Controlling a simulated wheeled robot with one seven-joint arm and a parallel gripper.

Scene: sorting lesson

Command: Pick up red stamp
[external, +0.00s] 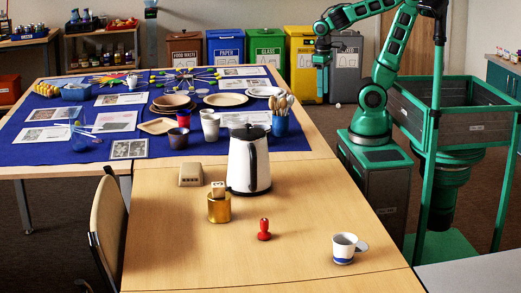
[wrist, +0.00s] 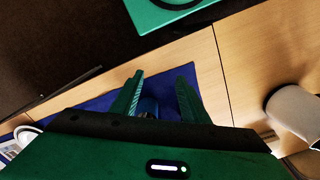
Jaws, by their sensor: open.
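The red stamp (external: 264,230) stands upright on the near wooden table, between a gold pot and a white mug. My gripper (external: 321,75) is raised high at the upper right of the external view, far from the stamp. In the wrist view my gripper (wrist: 160,95) has its two green fingers apart. The stamp is not seen in the wrist view. Below the fingers there are the blue cloth, a dark blue cup (wrist: 149,106) and bare wood.
The kettle (external: 249,160), gold pot (external: 219,208), small beige box (external: 191,175) and white mug (external: 344,248) stand around the stamp. The blue cloth (external: 60,155) behind holds plates, cups and cards. Coloured bins (external: 224,50) line the back.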

